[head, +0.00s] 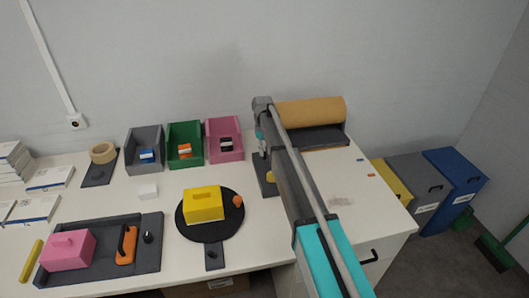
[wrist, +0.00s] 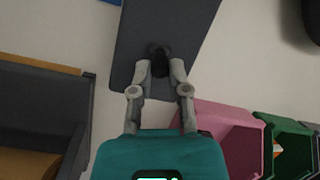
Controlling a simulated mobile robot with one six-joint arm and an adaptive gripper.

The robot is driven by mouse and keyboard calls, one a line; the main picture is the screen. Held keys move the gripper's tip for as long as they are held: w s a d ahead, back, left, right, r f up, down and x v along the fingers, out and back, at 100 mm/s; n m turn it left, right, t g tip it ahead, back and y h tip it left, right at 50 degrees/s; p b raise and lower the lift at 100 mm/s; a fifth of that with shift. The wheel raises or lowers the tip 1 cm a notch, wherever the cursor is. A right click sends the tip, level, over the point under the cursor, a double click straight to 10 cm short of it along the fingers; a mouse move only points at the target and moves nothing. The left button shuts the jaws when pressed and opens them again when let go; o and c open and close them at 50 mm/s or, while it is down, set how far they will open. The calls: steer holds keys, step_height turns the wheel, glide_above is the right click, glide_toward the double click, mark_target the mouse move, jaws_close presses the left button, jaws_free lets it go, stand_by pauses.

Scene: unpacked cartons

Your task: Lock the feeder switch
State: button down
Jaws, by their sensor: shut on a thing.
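The feeder switch appears to be a dark grey plate (wrist: 165,25) with a black knob (wrist: 158,54) standing on it. In the head view part of the plate (head: 268,187) shows on the table, left of my arm and in front of the paper roll. My gripper (wrist: 159,68) is over the plate with its two fingers closed around the black knob. In the head view my gripper (head: 262,150) is small and partly hidden by my arm, and the knob cannot be made out there. The wrist view does not show any lock position marking.
A brown paper roll (head: 310,110) sits in a dark holder right of the plate. Pink (head: 225,155), green (head: 170,148) and grey (head: 133,150) bins stand to its left. A round black turntable (head: 228,232) with a yellow block (head: 203,212) is at the front left.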

steer(key=c, duration=0.6)
jaws_free()
steer(key=shift+s, duration=0.15)
